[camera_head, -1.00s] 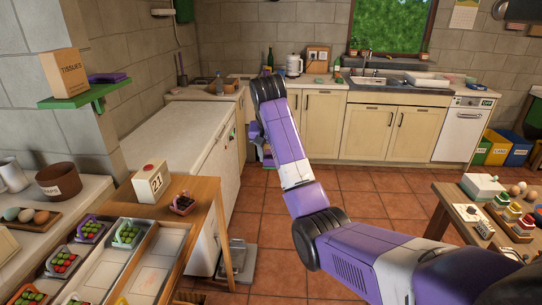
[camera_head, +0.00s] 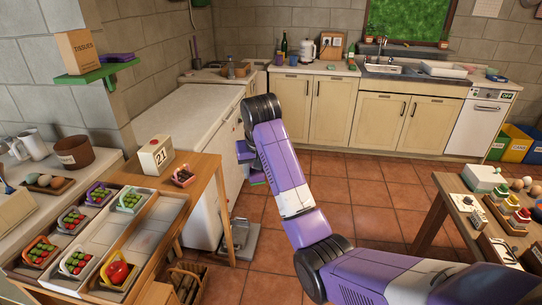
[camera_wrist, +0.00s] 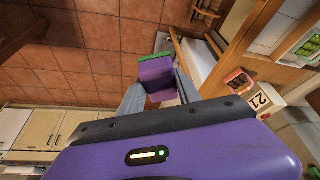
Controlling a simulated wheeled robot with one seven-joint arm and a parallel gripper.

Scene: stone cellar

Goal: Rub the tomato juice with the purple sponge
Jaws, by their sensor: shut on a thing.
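My gripper (camera_wrist: 158,85) is shut on a purple sponge (camera_wrist: 155,76) with a green face, held between the two grey fingers above the tiled floor in the wrist view. In the head view the sponge (camera_head: 257,178) shows low beside my forearm, near the front of the white counter, and the gripper is partly hidden by my arm. I cannot make out any tomato juice in either view.
A green wall shelf (camera_head: 98,73) holds a tissue box. Another table (camera_head: 450,190) stands at right. Tiled floor (camera_head: 350,190) between is open.

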